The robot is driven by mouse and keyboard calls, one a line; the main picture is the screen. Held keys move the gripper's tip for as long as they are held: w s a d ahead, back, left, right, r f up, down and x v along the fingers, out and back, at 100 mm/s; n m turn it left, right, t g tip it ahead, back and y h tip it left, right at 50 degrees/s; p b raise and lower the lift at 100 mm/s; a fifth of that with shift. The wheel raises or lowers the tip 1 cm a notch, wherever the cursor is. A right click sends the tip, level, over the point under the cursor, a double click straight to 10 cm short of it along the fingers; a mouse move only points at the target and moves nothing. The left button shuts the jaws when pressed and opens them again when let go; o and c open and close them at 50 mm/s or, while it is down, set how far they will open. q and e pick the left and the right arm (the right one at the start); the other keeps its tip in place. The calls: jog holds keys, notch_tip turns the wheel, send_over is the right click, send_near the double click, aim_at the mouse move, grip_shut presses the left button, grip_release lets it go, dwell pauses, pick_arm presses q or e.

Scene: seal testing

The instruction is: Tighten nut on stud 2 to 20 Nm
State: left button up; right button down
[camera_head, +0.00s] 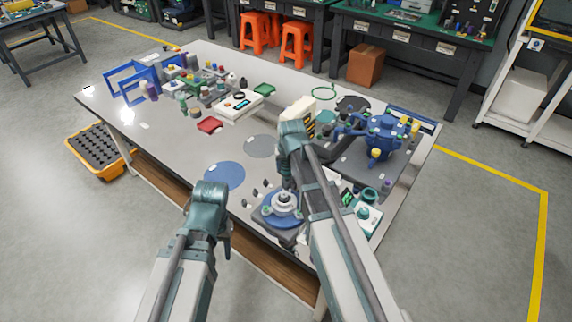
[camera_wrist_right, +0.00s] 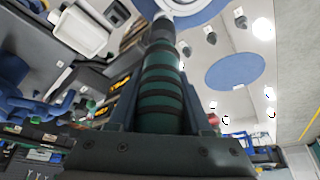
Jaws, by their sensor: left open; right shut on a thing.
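My right gripper (camera_wrist_right: 160,130) is shut on a dark green ribbed tool handle (camera_wrist_right: 160,90), seen close in the right wrist view. The handle points toward a blue round flange (camera_wrist_right: 208,10) with a pale centre. In the head view this flange (camera_head: 271,212) sits on a dark base at the table's near edge, with a metal hub (camera_head: 284,199) on it. My right arm and wrist hide part of the tool and the fingertips there. I cannot tell which stud is stud 2, nor whether the tool touches a nut. My left gripper (camera_head: 226,238) is open and empty, in front of the table edge.
Small dark posts (camera_head: 247,203) stand left of the flange. A teal-and-white device (camera_head: 368,212) is to its right. A blue valve assembly (camera_head: 380,138) stands behind right. A flat blue disc (camera_head: 223,174) and clear table lie left.

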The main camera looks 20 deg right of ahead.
jog(key=shift+f+b, duration=0.75)
jog(key=shift+f, duration=0.05)
dwell(0.9)
jog(key=shift+r, duration=0.15)
dwell(0.3)
jog(key=shift+r+p, duration=2.4)
jog(key=shift+p, duration=0.15)
